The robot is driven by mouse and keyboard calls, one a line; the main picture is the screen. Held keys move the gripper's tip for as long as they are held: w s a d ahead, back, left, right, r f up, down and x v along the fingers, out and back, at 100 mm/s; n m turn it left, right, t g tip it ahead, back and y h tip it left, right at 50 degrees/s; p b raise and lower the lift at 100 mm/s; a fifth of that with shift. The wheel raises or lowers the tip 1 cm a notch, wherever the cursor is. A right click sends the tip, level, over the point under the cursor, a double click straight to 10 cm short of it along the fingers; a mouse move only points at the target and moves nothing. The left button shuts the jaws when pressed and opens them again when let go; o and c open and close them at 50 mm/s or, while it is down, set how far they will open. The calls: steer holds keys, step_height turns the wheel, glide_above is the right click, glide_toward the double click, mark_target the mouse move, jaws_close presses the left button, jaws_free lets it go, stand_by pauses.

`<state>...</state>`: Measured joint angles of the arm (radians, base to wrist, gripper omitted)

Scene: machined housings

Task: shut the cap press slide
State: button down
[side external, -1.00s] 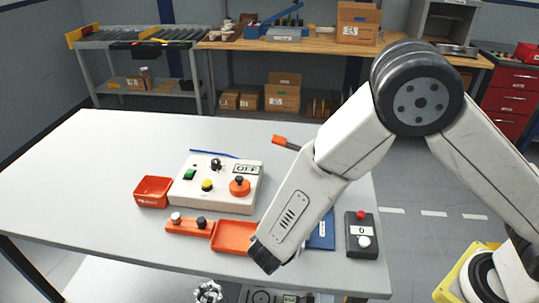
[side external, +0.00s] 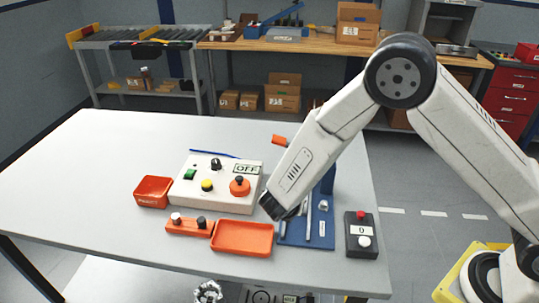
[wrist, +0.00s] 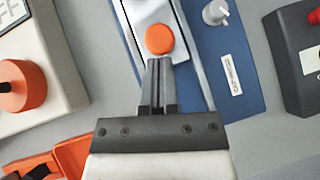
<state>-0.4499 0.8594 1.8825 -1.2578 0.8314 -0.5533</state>
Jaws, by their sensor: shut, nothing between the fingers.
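The cap press has a blue base (side external: 322,232) with metal rails, and a blue upright (side external: 328,180) behind them, partly hidden by my arm. An orange-tipped handle (side external: 279,141) sticks out at its upper left. In the wrist view, a pale metal slide (wrist: 181,50) lies between the rails on the blue base (wrist: 235,75), with a round orange piece (wrist: 160,39) on it. My gripper (wrist: 158,62) is shut and empty, its fingertips just in front of the orange piece; I cannot tell whether they touch. In the side view my arm hides the slide's far part.
A control box (side external: 220,183) with knobs and an "OFF" label stands left of the press. An orange tray (side external: 242,238), an orange block with two knobs (side external: 188,226) and a red bin (side external: 153,191) lie nearby. A dark button box (side external: 361,236) is close on the right.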

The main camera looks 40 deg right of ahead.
steer(key=shift+w+d, duration=0.2)
steer(key=shift+d, duration=0.05)
steer(key=shift+a, duration=0.1)
steer(key=s+a, duration=0.1)
steer(key=a, duration=0.1)
steer(key=s+a, duration=0.1)
steer(key=shift+s+a, duration=0.1)
steer(key=shift+a, duration=0.25)
steer(key=v, duration=1)
steer(key=s+d+r+m+g+y, duration=0.1)
steer(key=s+d+m+y, duration=0.3)
steer(key=d+m, duration=0.4)
steer(key=s+d+r+m+g+y, duration=0.1)
steer(key=s+d+r+m+y, duration=0.2)
steer(key=m, duration=1.3)
steer(key=s+d, duration=0.3)
steer(key=d, duration=0.3)
steer(key=shift+r+y, duration=0.4)
